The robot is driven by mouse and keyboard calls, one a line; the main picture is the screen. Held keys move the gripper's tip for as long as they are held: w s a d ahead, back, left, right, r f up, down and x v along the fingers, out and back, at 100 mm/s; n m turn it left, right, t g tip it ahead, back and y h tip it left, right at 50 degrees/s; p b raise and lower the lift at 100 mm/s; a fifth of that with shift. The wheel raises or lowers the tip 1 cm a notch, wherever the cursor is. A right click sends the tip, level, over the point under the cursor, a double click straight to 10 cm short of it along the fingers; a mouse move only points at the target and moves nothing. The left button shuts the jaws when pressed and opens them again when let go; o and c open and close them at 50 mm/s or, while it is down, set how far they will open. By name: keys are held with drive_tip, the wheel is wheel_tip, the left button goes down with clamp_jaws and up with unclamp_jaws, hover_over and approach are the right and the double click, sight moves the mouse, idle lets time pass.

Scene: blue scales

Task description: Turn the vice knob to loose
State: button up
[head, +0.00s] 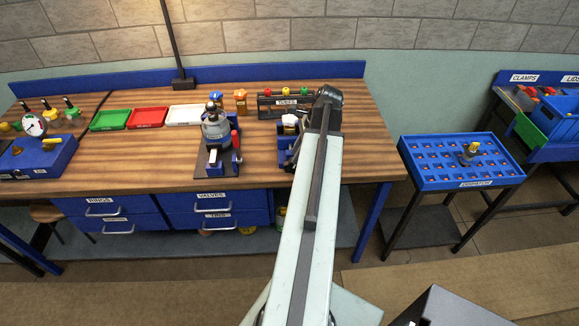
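A small blue fixture (284,157) that looks like the vice stands on the wooden bench, just left of my arm. A grey and white part shows at its top, and my arm hides its right side. I cannot make out its knob or how it is set. My arm reaches forward over the bench, and its dark end, with my gripper (328,97), is at the back of the bench, right of and beyond the blue fixture. The fingers are too small and hidden to tell open from shut.
Green (110,120), red (147,118) and white (185,115) trays lie at the back left. A rack (268,106) stands behind. A blue dispatch tray (420,180) is on a right-hand stand.

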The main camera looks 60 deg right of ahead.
sight(290, 166)
drive_tip(key=b+x, duration=0.6)
drive_tip(key=x, duration=0.1)
drive_tip(key=shift+d+f, duration=0.15)
drive_tip(key=shift+f, duration=0.1)
drive_tip(key=shift+r, duration=0.1)
clamp_jaws()
